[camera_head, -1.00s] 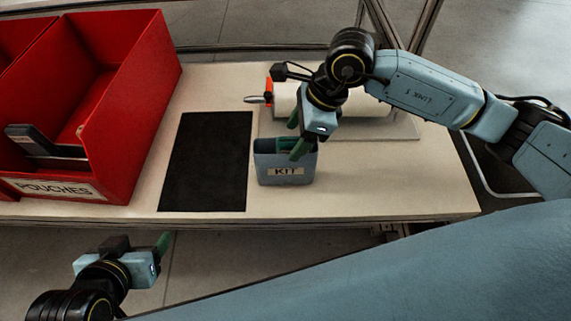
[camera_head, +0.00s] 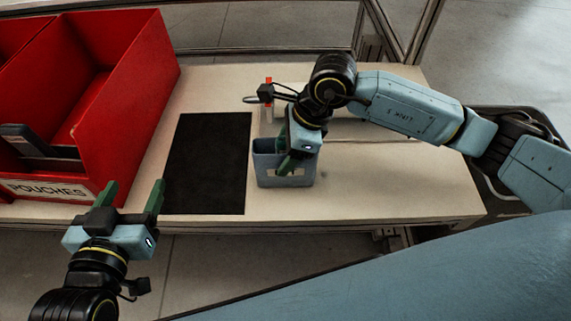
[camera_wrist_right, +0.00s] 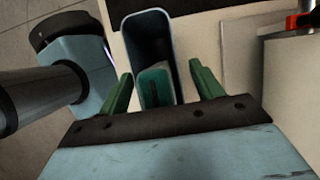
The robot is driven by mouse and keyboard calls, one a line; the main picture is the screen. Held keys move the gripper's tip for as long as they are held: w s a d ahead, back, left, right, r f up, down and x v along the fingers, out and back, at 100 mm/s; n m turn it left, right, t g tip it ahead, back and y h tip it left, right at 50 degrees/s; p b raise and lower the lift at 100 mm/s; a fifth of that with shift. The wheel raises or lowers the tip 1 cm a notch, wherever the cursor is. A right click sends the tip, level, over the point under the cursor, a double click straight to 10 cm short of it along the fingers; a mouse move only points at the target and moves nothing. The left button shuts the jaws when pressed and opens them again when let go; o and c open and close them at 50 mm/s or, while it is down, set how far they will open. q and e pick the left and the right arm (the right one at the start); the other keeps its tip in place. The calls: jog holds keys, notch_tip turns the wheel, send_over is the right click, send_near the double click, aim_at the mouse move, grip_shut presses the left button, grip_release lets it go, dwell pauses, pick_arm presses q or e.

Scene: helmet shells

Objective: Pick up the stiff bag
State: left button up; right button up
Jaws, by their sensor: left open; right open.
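A grey-blue open container (camera_head: 268,173) with a pale label stands upright on the table beside the black mat; its walls also show in the right wrist view (camera_wrist_right: 128,35). A teal item (camera_wrist_right: 154,84) sits inside it. I cannot tell whether either is the stiff bag. My right gripper (camera_head: 284,155) is open over the container. In the right wrist view its green fingers (camera_wrist_right: 160,88) are on either side of the teal item, apart from it. My left gripper (camera_head: 131,193) is open and empty near the table's front edge, fingers up. A dark flat item (camera_head: 38,146) stands in the red bin.
The red bin (camera_head: 128,120) labelled POUCHES fills the table's left. The black mat (camera_head: 208,160) is bare. Behind my right gripper, a red-tipped object (camera_head: 268,84) is partly hidden. The table (camera_head: 390,190) is clear at the front right.

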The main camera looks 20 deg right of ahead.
jog(key=shift+f, duration=0.3)
jog(key=shift+c, duration=0.2)
jog(key=c, duration=1.3)
jog(key=shift+o, duration=0.2)
jog(key=shift+r, duration=0.15)
